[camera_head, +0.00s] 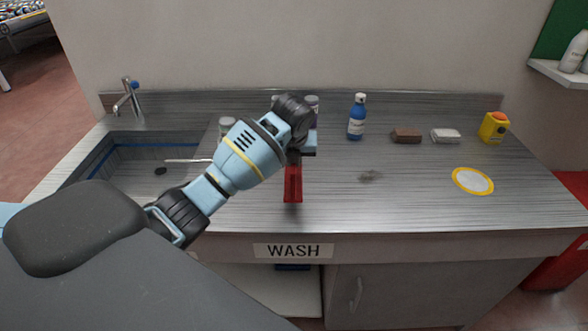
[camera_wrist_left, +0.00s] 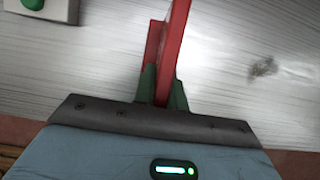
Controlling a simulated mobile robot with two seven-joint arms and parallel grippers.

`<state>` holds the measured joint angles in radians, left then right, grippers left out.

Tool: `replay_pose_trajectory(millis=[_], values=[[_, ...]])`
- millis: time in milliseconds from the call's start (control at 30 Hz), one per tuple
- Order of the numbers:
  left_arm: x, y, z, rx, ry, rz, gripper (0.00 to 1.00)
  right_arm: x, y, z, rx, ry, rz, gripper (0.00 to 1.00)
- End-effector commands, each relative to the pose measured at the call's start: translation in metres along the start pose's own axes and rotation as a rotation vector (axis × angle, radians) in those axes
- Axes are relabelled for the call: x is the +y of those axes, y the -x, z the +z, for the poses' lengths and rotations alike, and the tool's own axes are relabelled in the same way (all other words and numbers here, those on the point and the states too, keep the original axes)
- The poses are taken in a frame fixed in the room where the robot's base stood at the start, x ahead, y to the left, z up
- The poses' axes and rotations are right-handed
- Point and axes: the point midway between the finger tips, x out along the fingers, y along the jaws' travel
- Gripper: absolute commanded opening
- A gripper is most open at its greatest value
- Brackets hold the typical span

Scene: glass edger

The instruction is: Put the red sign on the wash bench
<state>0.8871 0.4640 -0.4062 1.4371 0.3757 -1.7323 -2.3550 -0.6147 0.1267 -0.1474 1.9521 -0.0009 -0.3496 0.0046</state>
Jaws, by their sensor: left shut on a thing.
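The red sign (camera_head: 293,184) is in my left gripper, over the front middle of the wash bench (camera_head: 330,212). In the left wrist view the red sign (camera_wrist_left: 173,50) is a narrow red piece between the fingers of my left gripper (camera_wrist_left: 163,88), which is shut on it. In the head view my left gripper (camera_head: 294,158) is partly hidden by its own wrist. I cannot tell whether the sign touches the bench top. The bench has a grey streaked top and a WASH label on its front. My right gripper is not in view.
A sink (camera_head: 130,165) with a tap (camera_head: 127,98) is at the left. A blue bottle (camera_head: 357,118), a brown block (camera_head: 406,136), a white block (camera_head: 446,136) and a yellow container (camera_head: 494,127) stand along the back right. A yellow-rimmed disc (camera_head: 473,181) lies at the right. The front middle-right is clear apart from a dark smudge.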

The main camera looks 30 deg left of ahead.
Motion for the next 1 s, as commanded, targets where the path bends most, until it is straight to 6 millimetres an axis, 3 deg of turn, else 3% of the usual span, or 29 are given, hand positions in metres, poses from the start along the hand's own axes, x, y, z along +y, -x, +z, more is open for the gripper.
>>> replay_pose_trajectory(millis=[267, 567, 900, 933, 1000], values=[[-0.002, -0.003, 0.001, 0.000, -0.001, -0.001, 0.00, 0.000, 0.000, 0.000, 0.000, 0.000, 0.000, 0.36], [-0.002, -0.032, -0.011, 0.000, 0.001, -0.002, 0.00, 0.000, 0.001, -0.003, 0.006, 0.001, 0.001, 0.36], [-0.001, -0.035, -0.012, -0.001, 0.000, 0.000, 0.00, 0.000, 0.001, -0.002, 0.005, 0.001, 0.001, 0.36], [-0.001, -0.035, -0.012, 0.000, 0.000, 0.000, 0.15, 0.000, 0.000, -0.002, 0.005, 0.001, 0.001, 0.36], [-0.001, -0.035, -0.012, 0.000, 0.000, 0.000, 0.24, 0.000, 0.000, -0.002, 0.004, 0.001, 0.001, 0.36]])
